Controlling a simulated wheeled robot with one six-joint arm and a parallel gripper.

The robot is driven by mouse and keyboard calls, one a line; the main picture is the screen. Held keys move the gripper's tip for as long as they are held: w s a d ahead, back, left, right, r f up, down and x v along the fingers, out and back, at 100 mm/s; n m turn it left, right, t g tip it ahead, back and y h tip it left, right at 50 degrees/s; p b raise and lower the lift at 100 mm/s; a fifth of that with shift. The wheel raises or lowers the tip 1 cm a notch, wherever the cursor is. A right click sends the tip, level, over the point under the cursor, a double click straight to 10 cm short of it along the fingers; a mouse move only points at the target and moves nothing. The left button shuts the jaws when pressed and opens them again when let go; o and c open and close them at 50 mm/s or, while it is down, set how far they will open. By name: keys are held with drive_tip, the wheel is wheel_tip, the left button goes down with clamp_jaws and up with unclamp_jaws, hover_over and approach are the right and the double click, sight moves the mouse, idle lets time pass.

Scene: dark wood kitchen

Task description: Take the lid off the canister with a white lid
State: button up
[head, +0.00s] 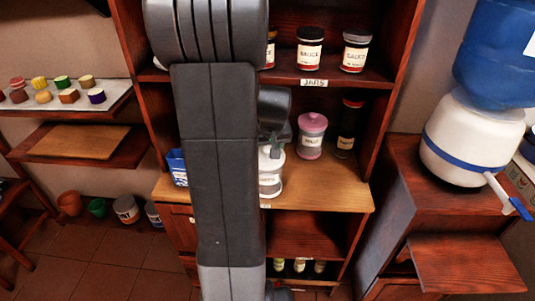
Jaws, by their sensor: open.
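The canister with a white lid (271,183) stands upright on the wooden cabinet counter, just right of my arm. My arm hides its left side. Its white lid shows only in part, behind and below my gripper. My gripper (275,147) points down right over the top of this canister, with its jaws open. The fingertips are small and partly hidden, so I cannot tell whether they touch the lid.
A pink-lidded canister (311,140) stands close on the right, with a dark bottle (348,125) beyond it. Sauce jars (310,50) line the shelf above. A blue box (177,167) sits left of my arm. The counter's front right (335,190) is clear.

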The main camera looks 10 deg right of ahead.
drive_tip(key=c, duration=1)
drive_tip(key=shift+c, duration=0.2)
